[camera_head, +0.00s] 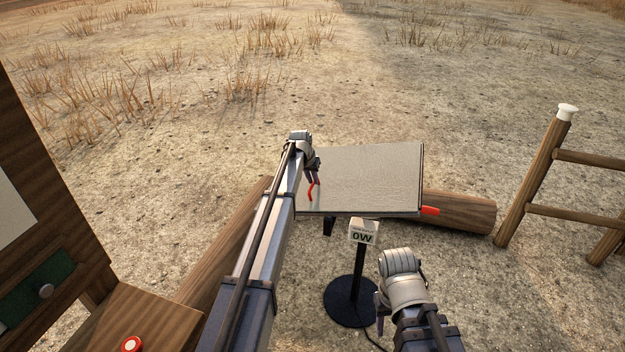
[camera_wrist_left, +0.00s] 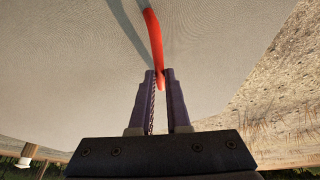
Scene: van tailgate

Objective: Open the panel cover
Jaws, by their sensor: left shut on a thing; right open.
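The panel cover (camera_head: 375,175) is a flat grey-beige sheet, tilted, in the middle of the head view. A curved red handle (camera_head: 311,190) stands on its left part. My left gripper (camera_head: 314,178) is at this handle. In the left wrist view the two fingers of my left gripper (camera_wrist_left: 162,78) are shut on the lower end of the red handle (camera_wrist_left: 153,35), with the cover's pale surface (camera_wrist_left: 80,60) behind. My right gripper (camera_head: 380,318) is low in the head view, apart from the panel, and its fingers are mostly hidden by its own wrist.
A small display reading "0W" (camera_head: 363,232) stands on a post with a round black base (camera_head: 351,302) in front of the panel. Logs (camera_head: 465,212) lie behind it. A wooden rail (camera_head: 535,180) is at the right.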

